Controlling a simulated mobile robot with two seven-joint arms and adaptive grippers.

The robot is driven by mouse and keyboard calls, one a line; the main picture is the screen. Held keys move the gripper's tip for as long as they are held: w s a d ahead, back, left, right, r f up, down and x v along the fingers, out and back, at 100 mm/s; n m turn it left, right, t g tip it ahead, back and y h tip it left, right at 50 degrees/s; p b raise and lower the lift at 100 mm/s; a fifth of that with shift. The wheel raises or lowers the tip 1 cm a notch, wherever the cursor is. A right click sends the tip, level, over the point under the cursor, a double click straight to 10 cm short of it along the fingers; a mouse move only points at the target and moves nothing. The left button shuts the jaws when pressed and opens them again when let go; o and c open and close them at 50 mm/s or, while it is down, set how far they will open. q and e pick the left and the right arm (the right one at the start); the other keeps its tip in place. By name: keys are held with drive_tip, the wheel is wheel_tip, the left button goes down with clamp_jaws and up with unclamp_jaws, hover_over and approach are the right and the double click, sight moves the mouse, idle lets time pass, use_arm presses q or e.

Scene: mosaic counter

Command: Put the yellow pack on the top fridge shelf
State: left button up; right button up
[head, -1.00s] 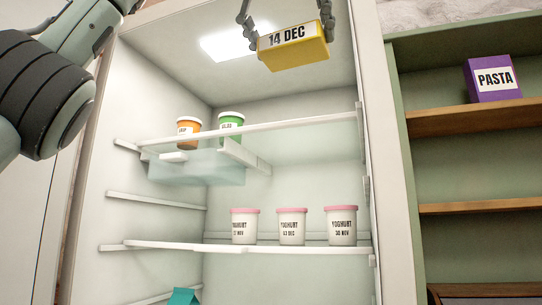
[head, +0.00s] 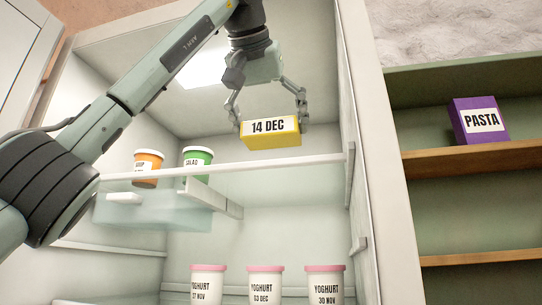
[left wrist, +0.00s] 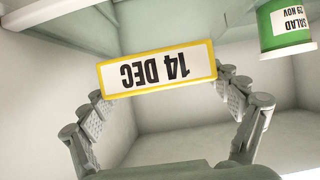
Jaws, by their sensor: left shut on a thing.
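The yellow pack (head: 270,141), with a white label reading 14 DEC, is in the fridge opening just above the front edge of the top shelf (head: 300,161). My left gripper (head: 268,122) comes from above and is shut on the pack, one finger at each end. In the left wrist view the pack (left wrist: 158,70) shows upside down between the fingers. I cannot tell whether the pack touches the shelf. My right gripper is not in view.
An orange tub (head: 147,168) and a green salad tub (head: 197,160) stand left on the top shelf; its right part looks clear. Several pink-lidded yoghurts (head: 265,284) stand on the shelf below. A purple pasta box (head: 480,121) is on the cupboard to the right.

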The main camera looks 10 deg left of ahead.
sight(269, 139)
use_arm(q)
drive_tip(key=shift+x, duration=1.05)
drive_tip(key=shift+s+a+f, duration=0.1)
drive_tip(key=shift+s+f, duration=0.05)
drive_tip(key=shift+f, duration=1.75)
drive_tip(key=shift+f, duration=0.15)
drive_tip(key=o, duration=1.3)
drive_tip(key=shift+c, duration=0.2)
drive_tip(key=shift+s+r, duration=0.25)
drive_tip(key=shift+r, duration=0.05)
drive_tip(key=v, duration=1.1)
drive_tip(key=shift+s, duration=0.2)
